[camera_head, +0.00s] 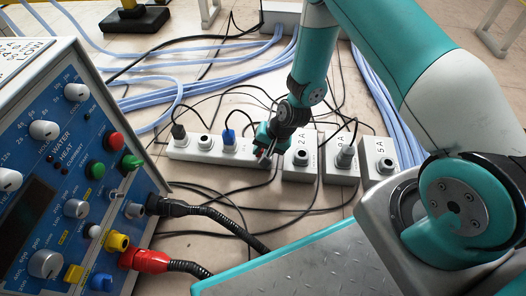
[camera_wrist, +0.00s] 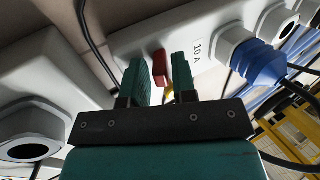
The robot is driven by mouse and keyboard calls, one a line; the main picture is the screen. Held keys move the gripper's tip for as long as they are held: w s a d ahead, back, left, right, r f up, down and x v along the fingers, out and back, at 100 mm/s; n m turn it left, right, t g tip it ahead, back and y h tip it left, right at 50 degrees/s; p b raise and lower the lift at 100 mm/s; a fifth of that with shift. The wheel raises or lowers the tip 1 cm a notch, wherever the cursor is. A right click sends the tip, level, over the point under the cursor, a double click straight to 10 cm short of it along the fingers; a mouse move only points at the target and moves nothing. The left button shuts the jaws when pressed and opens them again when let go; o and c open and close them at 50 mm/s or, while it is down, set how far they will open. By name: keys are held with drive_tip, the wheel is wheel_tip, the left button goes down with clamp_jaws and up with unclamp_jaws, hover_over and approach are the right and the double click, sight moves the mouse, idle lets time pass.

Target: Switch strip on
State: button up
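The white power strip (camera_head: 210,155) lies on the floor in the head view, with several sockets along it. In the wrist view the strip (camera_wrist: 140,38) carries a "10 A" label and a small red switch (camera_wrist: 159,68) near its end. My gripper (camera_head: 267,158) is at the right end of the strip. In the wrist view my gripper (camera_wrist: 161,66) has its two green fingers apart, with the red switch showing between or just beyond their tips. Contact cannot be told. Whether the switch is on or off cannot be told. In the head view my gripper hides the switch.
Grey boxes, including one marked 2 A (camera_head: 301,158), stand close to the right. The blue control panel (camera_head: 60,190) stands at left. Black and light-blue cables cover much of the floor.

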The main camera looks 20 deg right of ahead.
clamp_jaws()
drive_tip(key=shift+r, duration=0.1)
drive_tip(key=shift+p, duration=0.35)
drive_tip(key=p, duration=0.1)
drive_tip(key=h+p, duration=0.1)
drive_tip(key=p, duration=0.1)
drive_tip(key=shift+w+a+r+g, duration=0.15)
drive_tip(key=shift+a+r+g, duration=0.1)
drive_tip(key=shift+r+g, duration=0.15)
drive_tip(key=h+p, duration=0.1)
drive_tip(key=g+h+p, duration=0.1)
drive_tip(key=shift+w+a+p, duration=0.15)
drive_tip(key=shift+a+p, duration=0.15)
drive_tip(key=shift+p, duration=0.1)
drive_tip(key=shift+w+a+f+g+h+p, duration=0.25)
drive_tip(key=shift+g+h, duration=0.2)
drive_tip(key=shift+h, duration=0.35)
drive_tip(key=shift+a+f+g+h+p, duration=0.1)
drive_tip(key=shift+g+h+p, duration=0.3)
drive_tip(key=shift+h, duration=0.4)
